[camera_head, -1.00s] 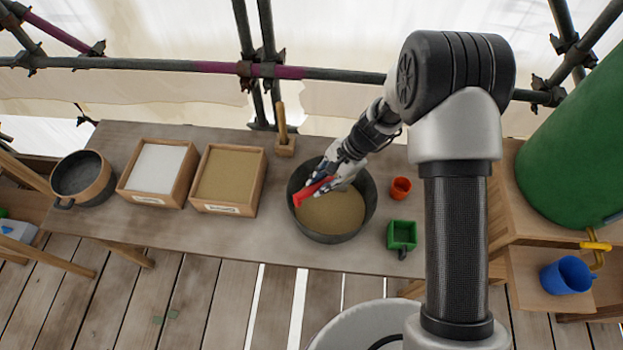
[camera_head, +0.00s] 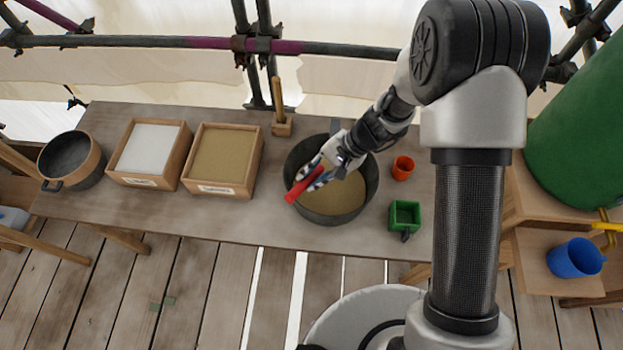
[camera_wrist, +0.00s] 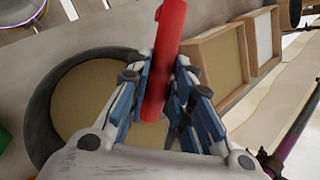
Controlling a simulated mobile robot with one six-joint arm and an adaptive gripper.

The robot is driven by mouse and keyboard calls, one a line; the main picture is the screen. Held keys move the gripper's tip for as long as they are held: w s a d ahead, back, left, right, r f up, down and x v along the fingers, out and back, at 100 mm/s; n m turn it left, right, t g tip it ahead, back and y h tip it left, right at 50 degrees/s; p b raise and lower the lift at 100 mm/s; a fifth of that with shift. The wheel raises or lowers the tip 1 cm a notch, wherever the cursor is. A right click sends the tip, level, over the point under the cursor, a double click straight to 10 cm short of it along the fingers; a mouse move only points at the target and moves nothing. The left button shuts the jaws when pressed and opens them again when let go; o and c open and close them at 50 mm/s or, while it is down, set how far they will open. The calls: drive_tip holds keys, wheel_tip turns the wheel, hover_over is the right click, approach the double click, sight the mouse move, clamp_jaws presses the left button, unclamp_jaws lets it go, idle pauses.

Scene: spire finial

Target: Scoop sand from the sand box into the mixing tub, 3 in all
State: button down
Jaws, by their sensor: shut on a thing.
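The dark round mixing tub (camera_head: 370,192) stands on the bench with a wide layer of sand in it; it also shows in the wrist view (camera_wrist: 45,112). My gripper (camera_head: 311,180) is over the tub, shut on a red handle-like thing (camera_head: 296,190), which also shows between the fingers in the wrist view (camera_wrist: 168,40). Whether this is a scoop, and whether it holds sand, I cannot tell, as its far end is hidden. The sand box (camera_head: 228,190), a wooden box filled with tan sand, stands left of the tub; a wooden box of sand-coloured fill shows in the wrist view (camera_wrist: 222,62).
A box of white material (camera_head: 150,153) and a dark pot (camera_head: 72,160) stand farther left. An orange cup (camera_head: 402,167) and a green square container (camera_head: 404,217) are right of the tub. A wooden-handled tool (camera_head: 280,110) stands behind. A blue jug (camera_head: 575,258) sits at the right.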

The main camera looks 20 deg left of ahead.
drive_tip(key=y+b, duration=0.1)
drive_tip(key=b, duration=0.3)
drive_tip(key=d+y+b, duration=0.1)
drive_tip(key=y+b, duration=0.1)
drive_tip(key=b, duration=0.2)
drive_tip(key=f+t+y+b, duration=0.1)
drive_tip(key=y+b, duration=0.1)
drive_tip(key=b, duration=0.3)
drive_tip(key=shift+s+d+f+n, duration=0.1)
drive_tip(key=shift+s+d+n, duration=0.2)
drive_tip(key=shift+d+n, duration=0.1)
drive_tip(key=shift+b, duration=0.45)
drive_tip(key=shift+s+d+f+n+t+y+b, duration=0.15)
drive_tip(key=shift+d+t+y+b, duration=0.1)
drive_tip(key=shift+y+b, duration=0.75)
drive_tip(key=shift+d+f+n+t+y+b, duration=0.1)
drive_tip(key=shift+d+f+t+y+b, duration=0.15)
drive_tip(key=shift+y+b, duration=0.8)
drive_tip(key=shift+s+d+f+n+t+y+b, duration=0.1)
drive_tip(key=shift+t+y+b, duration=0.2)
drive_tip(key=shift+y+b, duration=0.7)
drive_tip(key=shift+y+p, duration=0.3)
drive_tip(key=shift+y, duration=0.05)
